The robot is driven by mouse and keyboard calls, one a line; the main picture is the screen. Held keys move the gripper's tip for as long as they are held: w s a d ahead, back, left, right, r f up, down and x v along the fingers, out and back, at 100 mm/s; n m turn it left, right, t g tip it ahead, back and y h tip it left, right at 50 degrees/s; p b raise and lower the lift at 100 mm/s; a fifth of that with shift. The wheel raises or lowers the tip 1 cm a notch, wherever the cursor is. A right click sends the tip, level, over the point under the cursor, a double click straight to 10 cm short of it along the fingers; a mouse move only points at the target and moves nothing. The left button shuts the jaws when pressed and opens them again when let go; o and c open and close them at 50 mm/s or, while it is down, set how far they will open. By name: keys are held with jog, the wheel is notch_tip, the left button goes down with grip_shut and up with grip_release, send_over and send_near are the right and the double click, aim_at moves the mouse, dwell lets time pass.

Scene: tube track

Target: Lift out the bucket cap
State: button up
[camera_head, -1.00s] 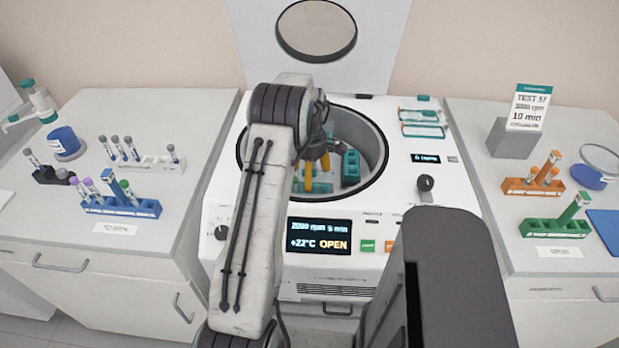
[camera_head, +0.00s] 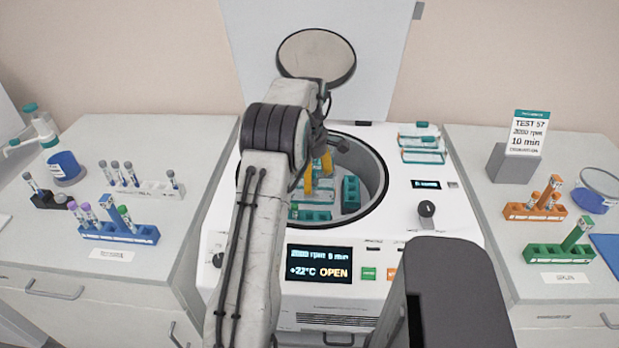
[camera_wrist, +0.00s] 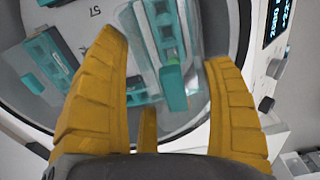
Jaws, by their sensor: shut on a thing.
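The open centrifuge (camera_head: 450,215) stands in the middle, with teal buckets (camera_head: 351,192) in its round bowl. My gripper (camera_head: 318,178) is over the bowl, its yellow fingers pointing down. In the wrist view, my gripper (camera_wrist: 165,55) is shut on the bucket cap (camera_wrist: 173,88), a clear piece with a teal part, seen between the fingers. The cap's lower edge and its exact gap from the bucket cannot be told. More teal buckets (camera_wrist: 45,62) lie beyond it in the wrist view. My arm hides the bowl's left side in the head view.
Clear teal-edged caps (camera_head: 423,150) lie on the centrifuge's top right. The raised lid (camera_head: 370,25) stands behind. The display (camera_head: 320,264) reads OPEN. Tube racks stand on both side benches, blue (camera_head: 120,234) at left, orange (camera_head: 535,212) and green (camera_head: 558,254) at right.

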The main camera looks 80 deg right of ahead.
jog(key=shift+r, duration=0.15)
jog(key=shift+r+p, duration=2.4)
jog(key=shift+s, duration=0.1)
